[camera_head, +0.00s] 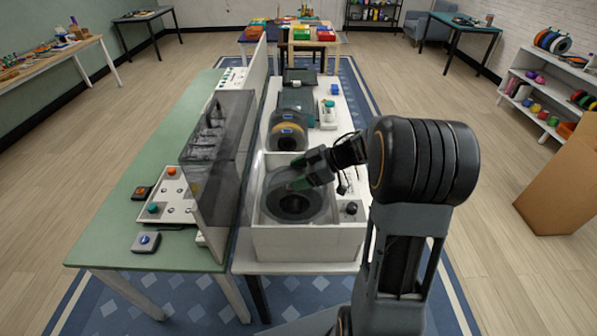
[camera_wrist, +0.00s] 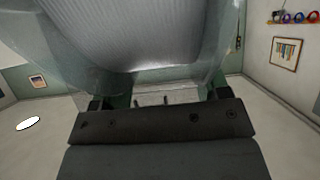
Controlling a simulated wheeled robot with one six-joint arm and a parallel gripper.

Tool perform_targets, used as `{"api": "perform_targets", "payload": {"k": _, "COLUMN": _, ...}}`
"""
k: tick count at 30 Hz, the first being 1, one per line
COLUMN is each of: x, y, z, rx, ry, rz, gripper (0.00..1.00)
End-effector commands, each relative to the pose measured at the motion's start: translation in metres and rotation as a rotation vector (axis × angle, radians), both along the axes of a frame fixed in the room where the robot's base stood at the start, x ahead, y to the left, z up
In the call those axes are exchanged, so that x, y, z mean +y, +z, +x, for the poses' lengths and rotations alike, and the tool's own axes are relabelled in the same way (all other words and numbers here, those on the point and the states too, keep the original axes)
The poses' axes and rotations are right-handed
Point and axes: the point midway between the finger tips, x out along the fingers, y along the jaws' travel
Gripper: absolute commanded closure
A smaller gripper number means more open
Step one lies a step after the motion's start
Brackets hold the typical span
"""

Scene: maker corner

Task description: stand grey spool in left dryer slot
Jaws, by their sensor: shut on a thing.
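The grey spool (camera_head: 292,206) is a dark grey disc in or over the left part of the white open-topped box, which looks like the dryer (camera_head: 310,243). My gripper (camera_head: 300,182) reaches in from the right and is shut on the spool's upper right side. In the wrist view the spool's ribbed grey winding (camera_wrist: 130,35) and clear flange fill the top, just beyond my gripper (camera_wrist: 158,98). The spool's lower edge and the slot floor are hidden, so I cannot tell whether it rests in the slot.
A dark, see-through panel (camera_head: 215,165) stands close left of the box. A dark round machine with a yellow band (camera_head: 287,130) stands behind it. A small black knob (camera_head: 351,208) is at the box's right. A cardboard box (camera_head: 563,185) stands right; the floor between is clear.

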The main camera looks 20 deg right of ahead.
Motion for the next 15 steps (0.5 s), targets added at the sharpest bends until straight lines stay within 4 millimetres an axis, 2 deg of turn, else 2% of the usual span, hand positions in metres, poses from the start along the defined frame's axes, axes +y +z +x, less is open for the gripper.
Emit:
{"api": "perform_targets", "payload": {"k": 14, "x": 0.0001, "y": -0.0022, "z": 0.0004, "rx": -0.003, "ry": 0.0, "rz": 0.002, "gripper": 1.0}}
{"api": "perform_targets", "payload": {"k": 15, "x": 0.0001, "y": -0.0022, "z": 0.0004, "rx": -0.003, "ry": 0.0, "rz": 0.002, "gripper": 0.3}}
